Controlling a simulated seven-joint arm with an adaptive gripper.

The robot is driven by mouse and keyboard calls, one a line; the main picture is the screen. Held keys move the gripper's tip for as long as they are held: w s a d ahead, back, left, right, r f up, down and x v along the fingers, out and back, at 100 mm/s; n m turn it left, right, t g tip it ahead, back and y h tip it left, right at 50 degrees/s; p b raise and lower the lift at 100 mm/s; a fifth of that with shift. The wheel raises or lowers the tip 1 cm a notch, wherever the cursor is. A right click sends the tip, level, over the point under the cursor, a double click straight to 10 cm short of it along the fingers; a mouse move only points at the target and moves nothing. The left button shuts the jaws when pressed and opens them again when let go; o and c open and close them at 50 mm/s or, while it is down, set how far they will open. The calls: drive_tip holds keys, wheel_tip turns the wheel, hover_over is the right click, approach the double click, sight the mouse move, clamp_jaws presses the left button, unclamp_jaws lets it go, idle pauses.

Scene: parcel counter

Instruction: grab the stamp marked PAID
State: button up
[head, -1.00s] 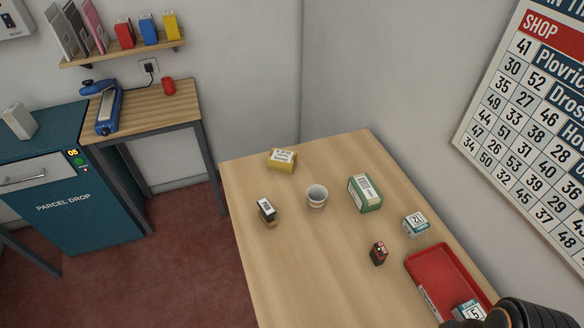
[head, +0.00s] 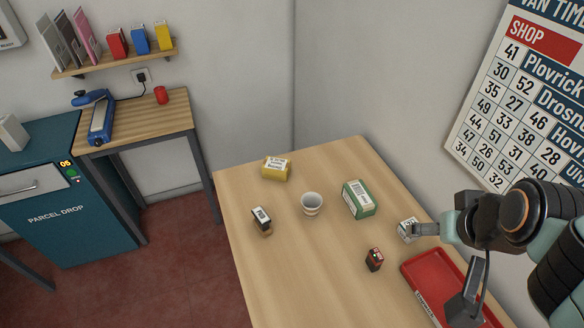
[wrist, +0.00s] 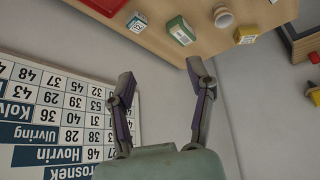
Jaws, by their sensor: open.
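Two small stamp-like blocks stand on the wooden table in the head view. One is a dark block with a white label (head: 261,216) on a wooden base, at the table's left side. The other is a dark red and black block (head: 374,259), left of the red tray. Their markings are too small to read, so I cannot tell which says PAID. My gripper (head: 434,270) is open and empty at the table's right side, over the tray area. In the wrist view, my gripper (wrist: 160,71) has its fingers spread with nothing between them.
A white cup (head: 311,204), green box (head: 358,199), yellow box (head: 276,169) and small white box (head: 407,229) stand on the table (head: 310,285). The red tray (head: 425,270) lies partly behind my gripper. A wall board (head: 530,95) hangs at right. The table's front left is clear.

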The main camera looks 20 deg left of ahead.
drive_tip(key=w+a+f+n+t+y, duration=0.1)
drive_tip(key=w+a+f+n+y, duration=0.25)
drive_tip(key=w+a, duration=1.3)
drive_tip(key=n+g+h, duration=0.1)
drive_tip(key=n+g, duration=0.3)
drive_tip(key=n, duration=0.1)
approach(261, 215)
drive_tip(key=x, duration=0.6)
drive_tip(key=shift+f, duration=0.15)
drive_tip(key=x, duration=0.6)
drive_tip(key=shift+f, duration=0.1)
clamp_jaws()
